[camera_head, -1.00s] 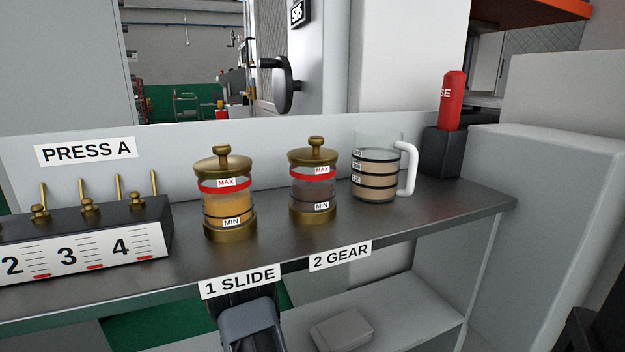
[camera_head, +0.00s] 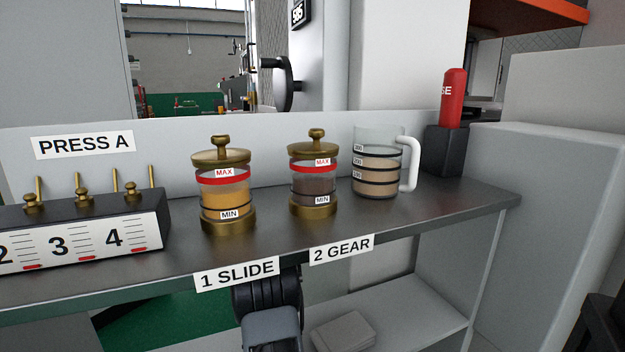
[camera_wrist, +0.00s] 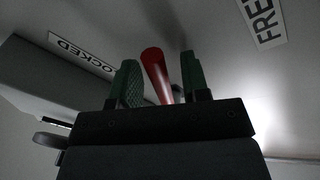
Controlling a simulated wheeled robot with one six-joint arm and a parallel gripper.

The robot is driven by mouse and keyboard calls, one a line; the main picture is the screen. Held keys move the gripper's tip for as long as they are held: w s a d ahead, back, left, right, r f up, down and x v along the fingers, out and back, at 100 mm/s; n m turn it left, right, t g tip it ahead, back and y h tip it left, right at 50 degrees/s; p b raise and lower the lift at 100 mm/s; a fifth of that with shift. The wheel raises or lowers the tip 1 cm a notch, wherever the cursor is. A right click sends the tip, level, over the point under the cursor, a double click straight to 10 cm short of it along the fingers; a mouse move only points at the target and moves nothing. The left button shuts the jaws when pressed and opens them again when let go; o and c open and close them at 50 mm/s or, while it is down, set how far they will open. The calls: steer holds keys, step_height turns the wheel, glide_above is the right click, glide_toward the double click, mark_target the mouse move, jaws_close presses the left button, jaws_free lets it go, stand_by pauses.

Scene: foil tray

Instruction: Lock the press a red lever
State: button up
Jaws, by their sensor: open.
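The red lever (camera_wrist: 155,66) shows in the wrist view as a slanted red rod, with its top toward the upper left. My gripper (camera_wrist: 160,76) is open, with its two green fingers on either side of the lever. I cannot tell whether either finger touches it. A LOCKED label (camera_wrist: 82,55) is at the left and a FREE label (camera_wrist: 264,20) at the upper right. The lever's base is hidden. In the head view a dark part of my arm shows below the shelf's front edge; my fingers and this lever cannot be made out there.
The metal shelf (camera_head: 420,212) carries a numbered black block (camera_head: 110,236), two brass-capped jars (camera_head: 224,190) (camera_head: 313,178) and a clear mug (camera_head: 380,165). A red cylinder (camera_head: 454,98) stands in a black holder (camera_head: 444,151) at right. A PRESS A sign (camera_head: 83,145) is behind. A lower shelf (camera_head: 420,310) is beneath.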

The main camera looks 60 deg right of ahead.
jaws_close()
stand_by(0.5)
